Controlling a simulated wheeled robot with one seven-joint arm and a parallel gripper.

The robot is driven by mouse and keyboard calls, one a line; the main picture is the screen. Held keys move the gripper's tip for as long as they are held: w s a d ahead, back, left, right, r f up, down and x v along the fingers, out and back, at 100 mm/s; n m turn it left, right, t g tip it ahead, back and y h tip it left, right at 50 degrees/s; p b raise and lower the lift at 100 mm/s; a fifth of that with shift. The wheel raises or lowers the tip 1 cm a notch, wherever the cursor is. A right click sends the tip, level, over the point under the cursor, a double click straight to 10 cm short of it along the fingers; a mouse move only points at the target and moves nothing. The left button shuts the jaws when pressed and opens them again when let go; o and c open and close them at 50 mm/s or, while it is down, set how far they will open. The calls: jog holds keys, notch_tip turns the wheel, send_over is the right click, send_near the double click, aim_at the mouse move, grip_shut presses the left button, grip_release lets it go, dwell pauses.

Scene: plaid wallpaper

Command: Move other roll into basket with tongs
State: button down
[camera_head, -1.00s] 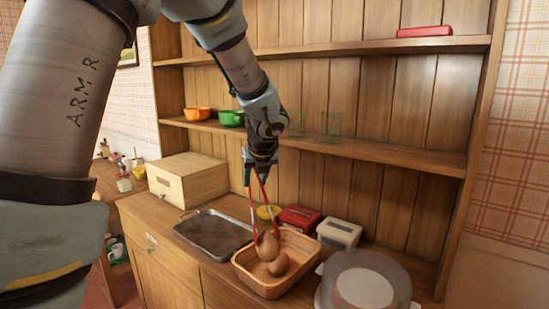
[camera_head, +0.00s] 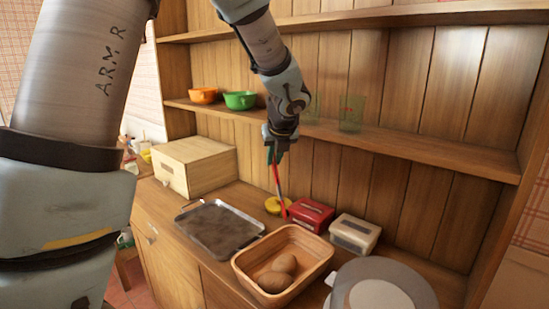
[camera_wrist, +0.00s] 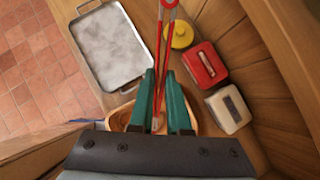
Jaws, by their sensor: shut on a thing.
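My gripper (camera_head: 277,153) is shut on the red tongs (camera_head: 280,187), which hang down from it behind the basket's far left rim. In the wrist view, the green fingers (camera_wrist: 160,75) are on either side of the tongs (camera_wrist: 159,38). No roll shows between the tong arms. The wooden basket (camera_head: 318,262) stands on the counter. Two brown rolls lie side by side inside it: one roll (camera_head: 271,282) at the front and the other roll (camera_head: 285,263) behind. In the wrist view, my gripper hides most of the basket.
A metal tray (camera_head: 219,228) lies left of the basket, with a wooden box (camera_head: 196,166) behind it. A yellow round item (camera_head: 274,205), a red box (camera_head: 308,214) and a white box (camera_head: 354,235) stand behind the basket. A round lidded container (camera_head: 380,285) is at the right.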

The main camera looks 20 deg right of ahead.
notch_tip(320, 180, down, 9)
jog(key=b, duration=0.9)
jog(key=shift+r, duration=0.15)
jog(key=c, duration=0.9)
grip_release()
jog(key=shift+o, duration=0.2)
jog(key=shift+r, duration=0.1)
notch_tip(320, 180, up, 10)
jog(key=p, duration=1)
